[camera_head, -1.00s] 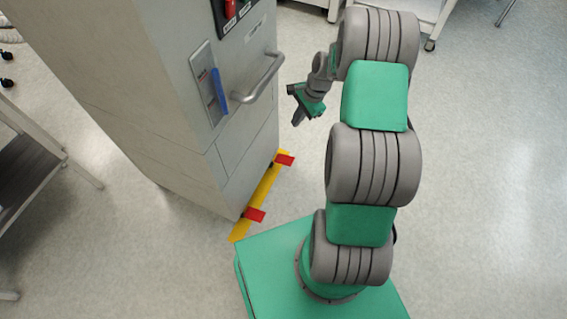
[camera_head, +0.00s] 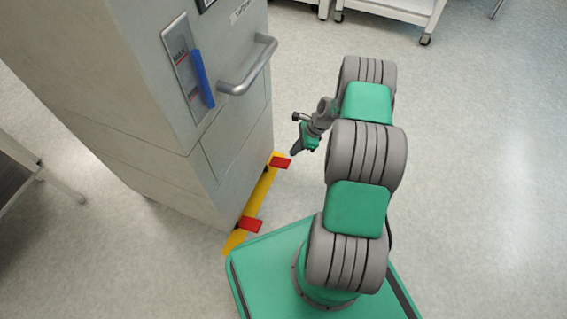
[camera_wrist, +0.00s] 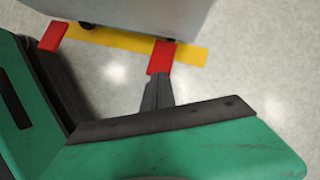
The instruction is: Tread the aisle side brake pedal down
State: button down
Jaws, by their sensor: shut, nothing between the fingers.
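Two red brake pedals stick out from a yellow bar (camera_head: 263,192) at the foot of the grey cabinet. The far pedal (camera_head: 280,162) is at the bar's far end, and the near pedal (camera_head: 250,225) is close to my base. Neither carries a readable mark, so I cannot tell which is the aisle side one. My gripper (camera_head: 294,151) is shut and empty, pointing down beside the far pedal. In the wrist view, its dark fingertips (camera_wrist: 158,82) appear right at the edge of the far pedal (camera_wrist: 162,56); contact is unclear. The near pedal (camera_wrist: 53,36) is at upper left.
The grey cabinet (camera_head: 160,140) has a metal bar handle (camera_head: 250,72) and a blue lever (camera_head: 203,78) above the pedals. A white wheeled cart (camera_head: 400,8) stands at the back. Floor on the right is clear.

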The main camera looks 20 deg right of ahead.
aim_at(289, 161)
jog(key=shift+b+x, duration=1.8)
jog(key=shift+x, duration=1.25)
notch_tip(289, 161, down, 3)
jog(key=shift+r+b, duration=0.15)
jog(key=shift+b, duration=0.95)
jog(key=shift+f, duration=0.45)
jog(key=d, duration=0.1)
jog(key=s+d+r, duration=0.1)
jog(key=d, duration=0.1)
jog(key=shift+p, duration=0.3)
